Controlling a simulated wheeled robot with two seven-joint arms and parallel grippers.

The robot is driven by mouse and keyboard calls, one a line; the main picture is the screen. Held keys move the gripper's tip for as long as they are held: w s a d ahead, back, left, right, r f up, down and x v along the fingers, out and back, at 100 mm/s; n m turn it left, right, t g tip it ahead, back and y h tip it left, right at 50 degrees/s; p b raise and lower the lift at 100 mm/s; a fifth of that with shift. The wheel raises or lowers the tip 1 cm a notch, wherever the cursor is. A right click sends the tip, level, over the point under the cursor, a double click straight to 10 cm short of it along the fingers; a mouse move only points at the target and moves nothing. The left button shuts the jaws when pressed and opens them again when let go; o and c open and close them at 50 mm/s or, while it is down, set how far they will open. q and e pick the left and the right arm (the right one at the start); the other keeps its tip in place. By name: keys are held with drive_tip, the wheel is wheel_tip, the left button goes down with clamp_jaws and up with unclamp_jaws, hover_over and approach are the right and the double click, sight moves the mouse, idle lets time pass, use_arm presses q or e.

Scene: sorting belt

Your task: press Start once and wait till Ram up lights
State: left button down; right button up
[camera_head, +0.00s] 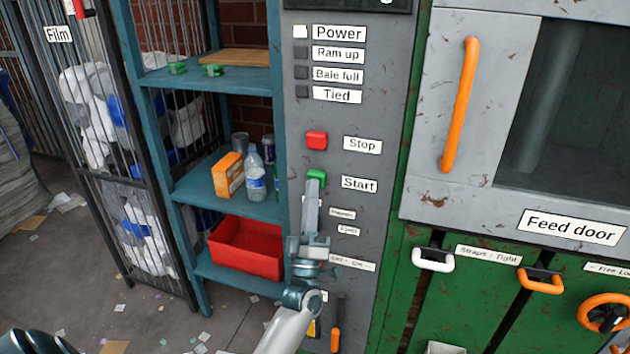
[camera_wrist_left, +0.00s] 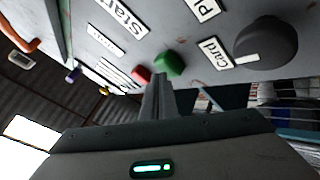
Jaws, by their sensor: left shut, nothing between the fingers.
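The grey control panel (camera_head: 372,120) stands in the middle of the head view. The green Start button (camera_head: 316,175) sits left of its Start label (camera_head: 360,184), below the red Stop button (camera_head: 317,140). The Power lamp (camera_head: 300,31) is white and lit; the Ram up lamp (camera_head: 301,52) is dark. My left gripper (camera_head: 312,186) is shut and empty, its tips just below and partly over the green button. In the left wrist view the fingertips (camera_wrist_left: 156,80) are close to a green button (camera_wrist_left: 169,63); I cannot tell whether they touch it.
The Bale full (camera_head: 301,72) and Tied (camera_head: 301,92) lamps are dark. Left of the panel, a blue shelf holds an orange box (camera_head: 228,174), a bottle (camera_head: 255,172) and a red bin (camera_head: 246,247). The feed door with its orange handle (camera_head: 460,105) is at right.

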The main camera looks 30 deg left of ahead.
use_arm(q)
drive_tip(key=shift+s+d, duration=0.2)
drive_tip(key=shift+s, duration=0.45)
drive_tip(key=s+p, duration=0.1)
drive_tip(key=s, duration=0.1)
drive_tip(key=s+d+p, duration=0.1)
drive_tip(key=s, duration=0.2)
idle(0.4)
